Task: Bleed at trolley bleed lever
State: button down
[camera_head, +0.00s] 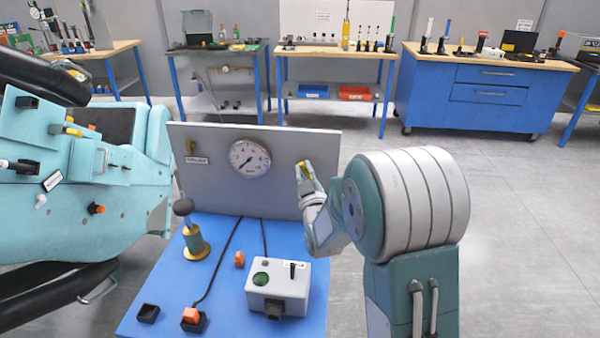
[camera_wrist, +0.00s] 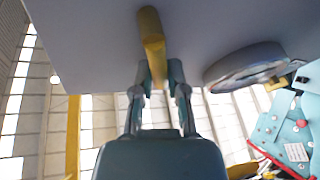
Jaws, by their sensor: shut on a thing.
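A yellow lever (camera_head: 303,168) sits at the right end of the grey upright panel (camera_head: 225,180) on the blue trolley (camera_head: 222,232). My gripper (camera_head: 306,178) is at this lever, in front of the panel. In the wrist view the yellow lever (camera_wrist: 151,35) runs down from the panel face between my fingers, and my gripper (camera_wrist: 157,85) is shut on its lower end. The fingertips partly hide the grip. A round white gauge (camera_head: 250,158) is on the panel, left of the lever.
A grey box (camera_head: 277,287), a brass post with a dark knob (camera_head: 195,243) and orange-topped connectors (camera_head: 192,318) stand on the trolley. A teal coaster car (camera_head: 80,200) is close at left. Workbenches (camera_head: 490,75) line the back; grey floor is free at right.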

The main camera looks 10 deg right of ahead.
aim_at(312, 134)
jog(key=shift+s+d+f+m+t+h, duration=0.15)
jog(key=shift+d+m+h, duration=0.3)
jog(key=shift+m, duration=0.7)
jog(key=shift+s+d+r+m+t+h, duration=0.15)
jog(key=shift+m+h, duration=0.55)
jog(key=shift+m, duration=0.5)
jog(key=shift+s+d+f+m+t+h, duration=0.15)
jog(key=shift+d+m+h, duration=0.3)
jog(key=shift+m, duration=0.7)
jog(key=shift+a, duration=0.15)
jog(key=c, duration=0.7)
grip_release()
jog(key=shift+w, duration=0.1)
jog(key=shift+o, duration=0.2)
notch_tip(312, 134, up, 10)
jog(key=shift+r, duration=0.1)
